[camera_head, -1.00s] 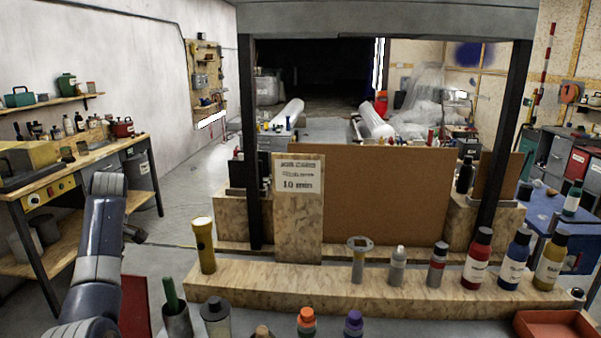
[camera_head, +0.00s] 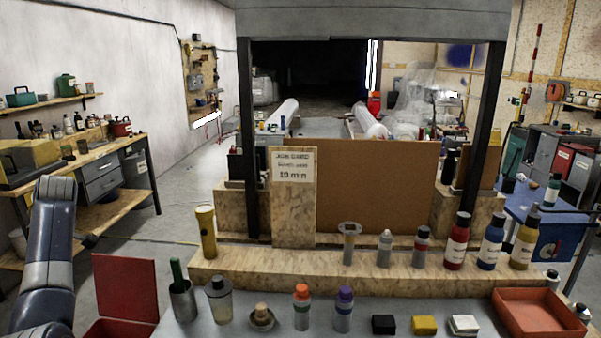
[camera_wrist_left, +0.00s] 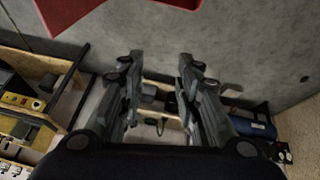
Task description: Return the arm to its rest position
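My left arm (camera_head: 48,245) rises along the left edge of the head view, with its upper end in front of the wooden workbench. The fingers of my left gripper (camera_wrist_left: 160,62) show in the left wrist view. They stand well apart with nothing between them, so the gripper is open and empty. Wall, floor and furniture show beyond the fingers, and a red object (camera_wrist_left: 178,22) is at the top of that view. My right arm and gripper are not in view.
A wooden ledge (camera_head: 300,262) holds a yellow flashlight (camera_head: 206,232) and several bottles. Nearer are a red open box (camera_head: 125,290), small containers, three small blocks and a red tray (camera_head: 540,312). The workbench (camera_head: 120,207) stands at left.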

